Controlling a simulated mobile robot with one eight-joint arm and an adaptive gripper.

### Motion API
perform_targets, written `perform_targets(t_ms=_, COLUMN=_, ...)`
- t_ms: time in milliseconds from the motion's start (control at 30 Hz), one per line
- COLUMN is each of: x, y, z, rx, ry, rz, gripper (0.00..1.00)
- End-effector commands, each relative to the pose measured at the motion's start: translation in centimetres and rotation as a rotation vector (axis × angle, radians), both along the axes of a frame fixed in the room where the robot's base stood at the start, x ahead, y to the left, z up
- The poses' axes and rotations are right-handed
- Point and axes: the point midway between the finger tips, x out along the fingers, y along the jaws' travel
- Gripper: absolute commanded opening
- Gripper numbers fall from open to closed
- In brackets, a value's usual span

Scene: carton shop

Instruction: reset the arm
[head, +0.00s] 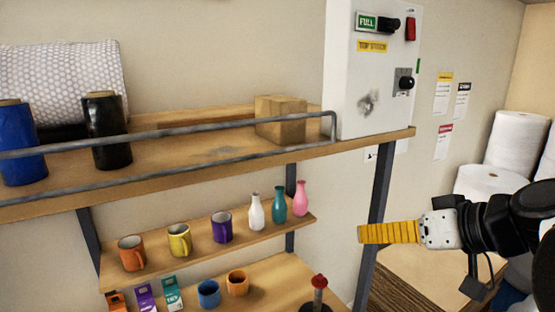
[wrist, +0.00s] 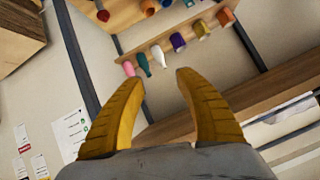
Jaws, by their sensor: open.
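My gripper (head: 362,233) is at the right of the head view, held out in the air in front of the shelf's right post. Its yellow fingers point left, toward the shelf unit. In the wrist view my gripper (wrist: 162,75) shows its two yellow fingers spread apart with nothing between them. The wrist view is turned, so the shelf with mugs and vases appears beyond the fingertips. My arm comes in from the right edge of the head view.
A shelf (head: 215,150) holds a carton (head: 281,120), blue roll (head: 20,140), black roll (head: 105,130) and bubble wrap (head: 65,85). A lower shelf (head: 185,258) holds several mugs and vases, including a pink vase (head: 301,199). White rolls (head: 515,140) stand right. A control panel (head: 375,75) is behind.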

Motion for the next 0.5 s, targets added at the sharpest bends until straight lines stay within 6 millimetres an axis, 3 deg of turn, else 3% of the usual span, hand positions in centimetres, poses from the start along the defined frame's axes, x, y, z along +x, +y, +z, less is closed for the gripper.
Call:
perform_targets(t_ms=33, x=-1.0, y=0.9, z=-5.9, rx=-0.021, ry=0.051, rz=-0.007, gripper=0.41)
perform_targets(t_ms=200, x=-4.3, y=1.8, z=-18.9, rx=-0.112, ry=0.207, rz=-0.094, gripper=0.41)
perform_targets(t_ms=400, x=-7.6, y=1.3, z=-32.3, rx=-0.233, ry=0.299, rz=-0.22, gripper=0.41)
perform_targets(t_ms=500, x=-8.7, y=0.6, z=-37.0, rx=-0.282, ry=0.307, rz=-0.28, gripper=0.41)
